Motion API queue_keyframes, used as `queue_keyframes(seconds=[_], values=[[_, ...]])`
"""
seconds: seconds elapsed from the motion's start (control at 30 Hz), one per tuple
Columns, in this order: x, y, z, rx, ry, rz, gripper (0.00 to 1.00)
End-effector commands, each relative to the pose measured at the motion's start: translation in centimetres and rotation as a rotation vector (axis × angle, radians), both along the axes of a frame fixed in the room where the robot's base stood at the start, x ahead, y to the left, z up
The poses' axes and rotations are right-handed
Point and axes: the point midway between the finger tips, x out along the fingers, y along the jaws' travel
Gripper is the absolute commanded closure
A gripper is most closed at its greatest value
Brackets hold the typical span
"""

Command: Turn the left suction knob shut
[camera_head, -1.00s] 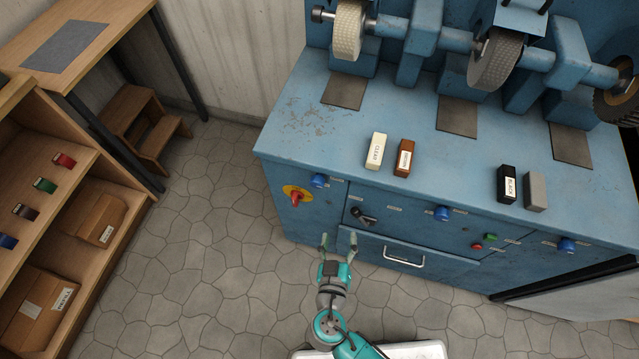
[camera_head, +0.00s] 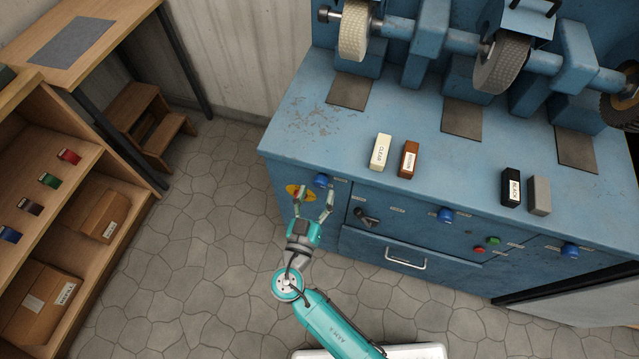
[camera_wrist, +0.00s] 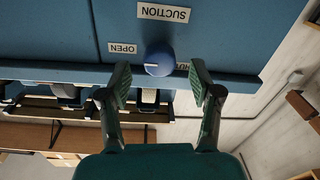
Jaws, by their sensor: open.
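The left suction knob (camera_head: 321,180) is a round blue knob on the upper left of the blue cabinet's front. It also shows in the wrist view (camera_wrist: 158,61), upside down, by a SUCTION label (camera_wrist: 163,13) and an OPEN label (camera_wrist: 122,48). Another label on its other side is partly hidden by a finger. A small pale mark shows on the knob's lower left, towards the OPEN side in the picture. My gripper (camera_head: 314,201) is open and empty just in front of the knob. In the wrist view the fingertips (camera_wrist: 160,80) stand apart on either side, with no clear contact.
A red switch on a yellow plate (camera_head: 293,189) sits just left of the knob, partly behind my finger. A black rotary switch (camera_head: 366,217) and a drawer handle (camera_head: 405,264) are to the right. The floor (camera_head: 190,270) to the left is clear.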

Motion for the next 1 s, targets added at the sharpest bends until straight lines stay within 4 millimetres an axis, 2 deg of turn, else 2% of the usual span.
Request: queue_keyframes(seconds=[0.1, 0.23, 0.63, 0.87, 0.9, 1.0], values=[[1.6, -0.6, 0.1, 0.001, -0.001, -0.003, 0.36], [2.7, -0.9, 0.0, -0.001, 0.001, -0.001, 0.36], [3.3, -1.1, 0.0, -0.001, 0.000, 0.001, 0.36], [3.3, -1.1, 0.0, -0.001, 0.000, 0.001, 0.94], [3.3, -1.1, 0.0, -0.001, 0.000, 0.001, 0.96], [3.2, -1.0, 0.0, -0.006, 0.002, 0.001, 0.96]])
